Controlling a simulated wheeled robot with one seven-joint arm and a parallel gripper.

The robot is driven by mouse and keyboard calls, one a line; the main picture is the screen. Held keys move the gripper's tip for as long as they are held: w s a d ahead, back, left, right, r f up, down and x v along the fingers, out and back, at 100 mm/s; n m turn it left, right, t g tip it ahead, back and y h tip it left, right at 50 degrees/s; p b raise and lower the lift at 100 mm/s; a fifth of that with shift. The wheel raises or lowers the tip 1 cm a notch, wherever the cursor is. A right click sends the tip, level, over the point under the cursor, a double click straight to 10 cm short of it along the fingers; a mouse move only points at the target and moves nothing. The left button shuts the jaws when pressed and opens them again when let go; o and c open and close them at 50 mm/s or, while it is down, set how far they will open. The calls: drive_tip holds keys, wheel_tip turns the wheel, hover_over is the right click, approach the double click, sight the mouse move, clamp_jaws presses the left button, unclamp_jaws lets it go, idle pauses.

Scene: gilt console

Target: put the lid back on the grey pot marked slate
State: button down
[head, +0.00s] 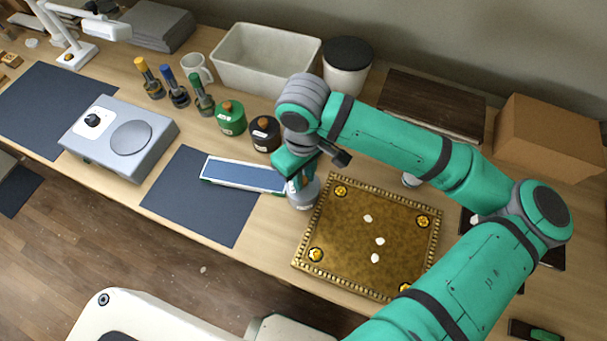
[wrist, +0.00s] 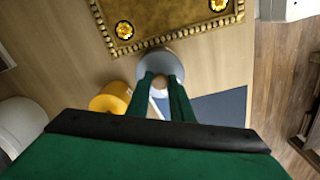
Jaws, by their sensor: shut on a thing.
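The grey pot (head: 304,198) stands at the left edge of the gold tray, with a pale label on its front that is too small to read. My gripper (head: 300,178) points down directly over it and hides its top in the head view. In the wrist view the fingers of my gripper (wrist: 160,82) are closed on a small brownish knob over a round grey shape (wrist: 161,64), which I take to be the grey lid. The lid is in line with the pot, but I cannot tell whether it is seated or just above the rim.
The gold tray (head: 341,232) is close on the right. A blue panel (head: 243,174) lies close on the left. A black pot (head: 265,134) and green pot (head: 231,118) stand behind left. A yellow round object (wrist: 112,98) is beside the fingers. The dark mat (head: 205,205) has free room.

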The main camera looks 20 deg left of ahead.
drive_tip(key=c, duration=1)
unclamp_jaws()
drive_tip(key=shift+r, duration=3.5)
